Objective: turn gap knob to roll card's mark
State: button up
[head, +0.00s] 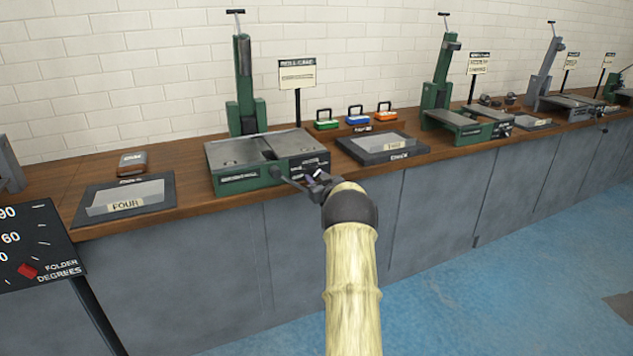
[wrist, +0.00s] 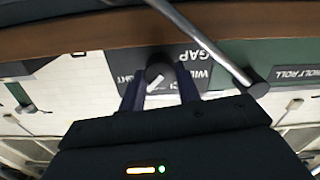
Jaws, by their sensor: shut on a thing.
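My gripper (head: 317,183) is at the front right of the green roll machine (head: 228,183) on the bench. In the wrist view, which is upside down, its two dark fingers (wrist: 159,86) are shut on the sides of the dark round gap knob (wrist: 157,71). A pale pointer line shows on the knob. The panel (wrist: 195,55) beside it reads GAP, with a part-hidden word starting WI; lettering on the other side is cut off. The roll card (head: 297,75) stands on a post behind the machine; its mark is too small to read.
A crank rod (wrist: 210,45) crosses close beside the knob, ending in a dark grip. Trays marked FOUR (head: 125,205) and another tray (head: 385,147) lie either side of the machine. Coloured blocks with handles (head: 357,119) stand behind.

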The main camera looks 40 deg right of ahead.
jog(key=n+b, duration=0.2)
jog(key=n, duration=0.2)
jog(key=shift+a+f+n, duration=0.1)
jog(key=shift+f+n, duration=0.05)
jog(key=shift+n, duration=0.15)
jog(key=n+b, duration=0.3)
jog(key=n, duration=0.1)
jog(key=shift+r+n, duration=0.2)
jog(key=shift+n, duration=0.1)
jog(key=o, duration=1)
jog(key=shift+s, duration=0.1)
jog(key=shift+s, duration=0.5)
jog(key=p+v, duration=0.1)
jog(key=v, duration=1.5)
jog(key=shift+s+f+p, duration=0.1)
jog(key=shift+p, duration=0.2)
